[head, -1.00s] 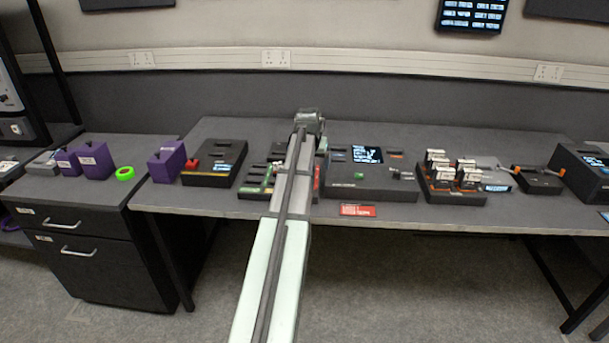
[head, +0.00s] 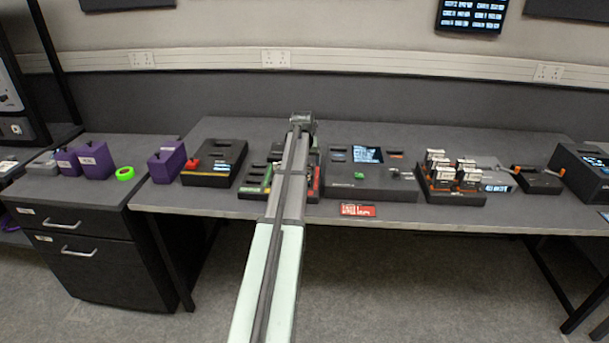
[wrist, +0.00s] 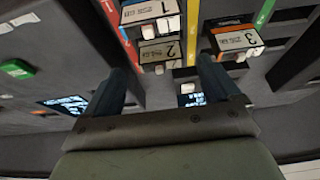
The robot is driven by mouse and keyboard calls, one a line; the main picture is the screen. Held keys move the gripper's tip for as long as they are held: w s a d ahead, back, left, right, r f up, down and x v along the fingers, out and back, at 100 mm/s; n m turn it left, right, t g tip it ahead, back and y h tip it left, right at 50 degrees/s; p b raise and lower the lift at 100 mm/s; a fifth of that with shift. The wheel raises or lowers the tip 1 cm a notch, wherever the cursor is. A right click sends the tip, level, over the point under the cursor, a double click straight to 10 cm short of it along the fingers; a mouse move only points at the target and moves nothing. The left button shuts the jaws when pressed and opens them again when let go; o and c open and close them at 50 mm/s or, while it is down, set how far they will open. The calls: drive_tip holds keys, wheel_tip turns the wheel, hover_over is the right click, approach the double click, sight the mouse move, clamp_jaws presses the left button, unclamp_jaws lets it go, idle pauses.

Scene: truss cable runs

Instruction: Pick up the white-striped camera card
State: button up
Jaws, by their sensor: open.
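In the wrist view, small cards sit in a dark tray (wrist: 290,35) with coloured strips: card 1 (wrist: 150,10), card 2 (wrist: 160,51) and card 3 (wrist: 237,39). Each has a pale printed label. I cannot tell which card is white-striped. My gripper (wrist: 165,68) is open, with one finger on each side of card 2 in the picture; the gap between it and the cards is unclear. In the head view my gripper (head: 303,121) is over the back of the tray (head: 254,187), and my arm hides the tray's middle.
A console with a screen (head: 366,154) stands right of the tray. A black box with a red part (head: 214,165) stands left. Farther right is a rack of several white-labelled cards (head: 455,194). A red tag (head: 357,210) is at the table's front edge.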

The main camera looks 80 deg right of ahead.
drive_tip(key=shift+x, duration=2.6)
drive_tip(key=shift+w+d, duration=0.1)
drive_tip(key=shift+d, duration=0.05)
drive_tip(key=shift+r, duration=0.1)
drive_tip(key=c, duration=1.1)
